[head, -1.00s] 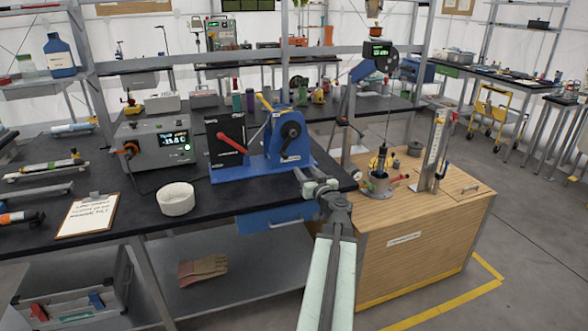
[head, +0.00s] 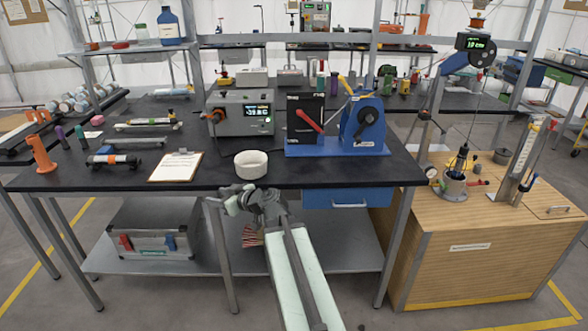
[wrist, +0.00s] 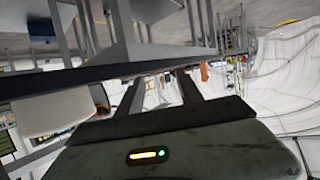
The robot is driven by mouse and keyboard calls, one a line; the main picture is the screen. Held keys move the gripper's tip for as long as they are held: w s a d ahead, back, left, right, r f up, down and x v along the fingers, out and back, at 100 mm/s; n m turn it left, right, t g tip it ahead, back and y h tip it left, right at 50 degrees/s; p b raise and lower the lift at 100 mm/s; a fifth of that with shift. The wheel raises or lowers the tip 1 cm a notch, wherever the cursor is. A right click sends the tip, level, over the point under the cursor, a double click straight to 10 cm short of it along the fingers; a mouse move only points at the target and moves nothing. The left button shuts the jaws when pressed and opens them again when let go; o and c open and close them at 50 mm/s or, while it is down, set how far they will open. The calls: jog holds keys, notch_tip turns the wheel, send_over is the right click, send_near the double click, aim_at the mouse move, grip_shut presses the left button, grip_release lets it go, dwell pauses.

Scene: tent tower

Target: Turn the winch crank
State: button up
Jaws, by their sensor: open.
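The blue winch unit (head: 362,140) stands on the black bench, right of centre in the head view. The winch cannot be made out in the wrist view.
A clipboard (head: 175,167) and a grey power box (head: 240,115) are nearby. A wooden cabinet (head: 470,275) stands at right. A blue drawer (head: 345,199) hangs under the bench.

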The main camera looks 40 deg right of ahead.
jog(key=s+a+f+n+g+y, duration=0.1)
jog(key=s+a+f+n+g, duration=0.2)
jog(key=a, duration=0.7)
jog(key=s+a+f+g+y, duration=0.1)
jog(key=a+f+g, duration=0.3)
jog(key=a, duration=0.5)
jog(key=s+a+f+m+g+h, duration=0.2)
jog(key=s+f+g+h, duration=0.1)
jog(key=s+f, duration=0.5)
jog(key=shift+s+g, duration=0.25)
jog(key=shift+g, duration=0.35)
jog(key=s+d+m+g+h, duration=0.1)
jog(key=s+d+m, duration=0.1)
jog(key=s+d+f+m+g+h, duration=0.1)
jog(key=s+d+m+h, duration=0.1)
jog(key=s, duration=0.1)
jog(key=shift+s+d+f, duration=0.1)
jog(key=shift+d+f, duration=0.05)
jog(key=shift+d, duration=0.25)
jog(key=shift+c, duration=0.7)
jog(key=shift+s+a+m+g, duration=0.15)
jog(key=shift+a+m+g, duration=0.15)
jog(key=shift+a, duration=0.05)
